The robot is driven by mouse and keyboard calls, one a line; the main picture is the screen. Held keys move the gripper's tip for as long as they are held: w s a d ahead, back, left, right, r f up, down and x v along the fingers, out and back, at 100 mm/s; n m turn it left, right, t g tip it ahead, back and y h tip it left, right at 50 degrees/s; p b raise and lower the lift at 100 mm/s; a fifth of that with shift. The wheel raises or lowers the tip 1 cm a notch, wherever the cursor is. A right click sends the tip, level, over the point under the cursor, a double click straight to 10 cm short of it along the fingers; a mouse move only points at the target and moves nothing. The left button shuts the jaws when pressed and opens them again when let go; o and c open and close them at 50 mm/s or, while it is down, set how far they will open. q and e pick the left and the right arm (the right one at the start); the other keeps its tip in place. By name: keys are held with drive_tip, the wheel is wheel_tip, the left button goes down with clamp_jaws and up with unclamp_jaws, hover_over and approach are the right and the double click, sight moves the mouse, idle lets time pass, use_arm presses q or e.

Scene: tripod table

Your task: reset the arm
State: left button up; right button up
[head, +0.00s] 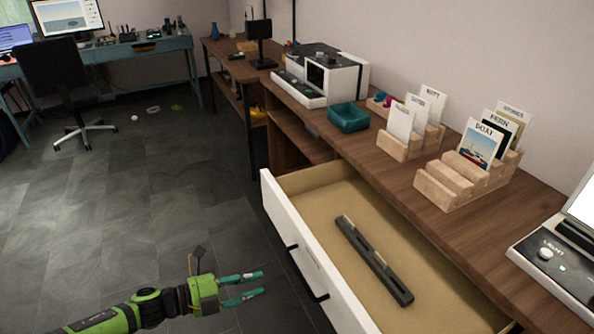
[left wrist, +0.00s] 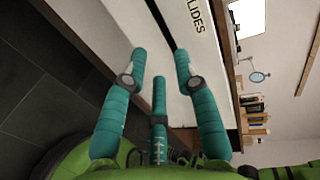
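My left arm, green and black, comes in at the lower left of the head view. My left gripper (head: 262,282) has teal fingers that are spread apart with nothing between them. It is over the floor, left of the open drawer (head: 285,225) and apart from its black handle. In the left wrist view, the fingers of the same gripper (left wrist: 161,55) are apart and empty, in front of a white panel (left wrist: 195,80) with lettering that reads "LIDES". My right gripper is in neither view.
A dark bar (head: 372,258) lies in the drawer. The wooden counter (head: 360,150) above holds wooden card racks (head: 450,184), a teal bin (head: 348,117) and a white machine (head: 330,72). An office chair (head: 62,85) stands at the back left. The grey floor (head: 130,210) is mostly clear.

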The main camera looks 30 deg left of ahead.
use_arm(q)
drive_tip(key=s+a+f+n+g+y+p, duration=0.1)
drive_tip(key=s+a+f+n+y+p, duration=0.3)
drive_tip(key=f+n, duration=0.45)
drive_tip(key=s+a+f+n+g+y+p, duration=0.15)
drive_tip(key=s+a+f+n+y, duration=0.35)
drive_tip(key=f, duration=0.6)
drive_tip(key=s+d+f+n+g+p, duration=0.1)
drive_tip(key=s+d+f+n+g, duration=0.2)
drive_tip(key=s, duration=0.5)
drive_tip(key=s+d+f+n+g+p, duration=0.2)
drive_tip(key=s+d+f, duration=0.3)
drive_tip(key=s+d, duration=0.3)
drive_tip(key=s+d+f+n+g+p, duration=0.1)
drive_tip(key=s+d+f+n+g, duration=0.2)
drive_tip(key=s, duration=0.4)
drive_tip(key=shift+s+d+f+n+g+y, duration=0.35)
drive_tip(key=shift+d+f+n, duration=0.45)
drive_tip(key=shift+d, duration=0.45)
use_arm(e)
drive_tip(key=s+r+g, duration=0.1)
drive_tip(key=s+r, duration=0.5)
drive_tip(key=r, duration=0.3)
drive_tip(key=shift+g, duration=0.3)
use_arm(q)
drive_tip(key=shift+r, duration=0.1)
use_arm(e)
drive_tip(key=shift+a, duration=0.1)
